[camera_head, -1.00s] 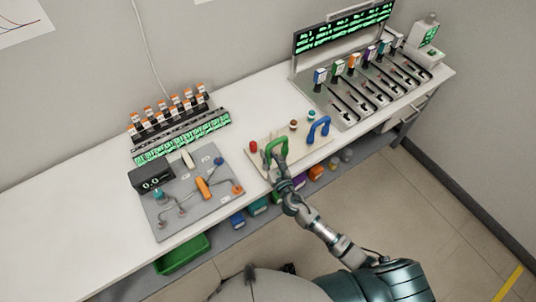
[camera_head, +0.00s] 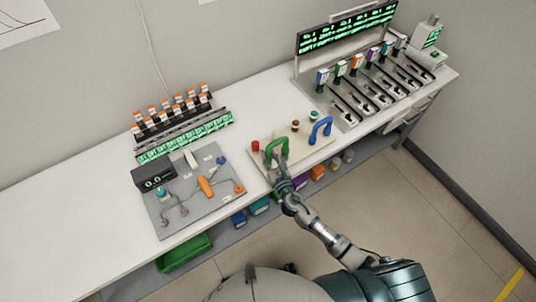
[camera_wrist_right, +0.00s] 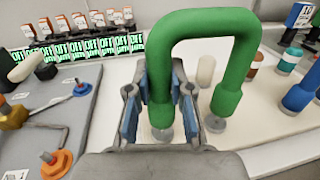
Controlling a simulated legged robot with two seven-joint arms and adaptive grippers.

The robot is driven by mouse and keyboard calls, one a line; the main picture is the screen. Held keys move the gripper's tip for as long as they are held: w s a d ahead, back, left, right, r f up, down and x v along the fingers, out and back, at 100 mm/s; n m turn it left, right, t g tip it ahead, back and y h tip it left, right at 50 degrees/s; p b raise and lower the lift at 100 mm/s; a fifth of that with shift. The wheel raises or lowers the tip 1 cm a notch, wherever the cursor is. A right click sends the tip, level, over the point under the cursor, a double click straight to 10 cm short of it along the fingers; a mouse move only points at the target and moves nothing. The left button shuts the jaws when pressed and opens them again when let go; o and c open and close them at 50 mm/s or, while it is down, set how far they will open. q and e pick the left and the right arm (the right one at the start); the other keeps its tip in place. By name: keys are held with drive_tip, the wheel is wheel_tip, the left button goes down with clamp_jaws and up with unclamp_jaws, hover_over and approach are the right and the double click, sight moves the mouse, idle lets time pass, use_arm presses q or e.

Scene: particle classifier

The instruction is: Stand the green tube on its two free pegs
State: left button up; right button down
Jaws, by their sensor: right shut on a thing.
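The green tube (camera_head: 277,146) is an upside-down U above the cream board (camera_head: 313,146). It also shows large and upright in the right wrist view (camera_wrist_right: 215,22). My right gripper (camera_head: 279,163) is shut on its left leg, with a blue-padded finger on each side (camera_wrist_right: 159,100). Below the leg ends are two small grey peg bases, one under the held leg (camera_wrist_right: 162,134) and one near the other leg (camera_wrist_right: 214,124). The leg ends are at or just above them; I cannot tell whether they are seated. My left gripper is not in view.
A blue tube (camera_head: 320,130) stands to the right on the board, with brown (camera_head: 295,126) and teal (camera_head: 313,115) capped pieces behind. A red piece (camera_head: 255,147) is at the left. A grey panel (camera_head: 217,207) lies left of the board. The bench's far left is clear.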

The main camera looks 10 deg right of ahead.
idle(0.5)
drive_tip(key=shift+f, duration=0.1)
drive_tip(key=shift+f+b, duration=1.1)
drive_tip(key=shift+f, duration=0.15)
drive_tip(key=c, duration=1)
unclamp_jaws()
drive_tip(key=shift+o, duration=0.2)
drive_tip(key=s+d, duration=0.2)
drive_tip(key=s, duration=0.9)
drive_tip(key=shift+s, duration=0.4)
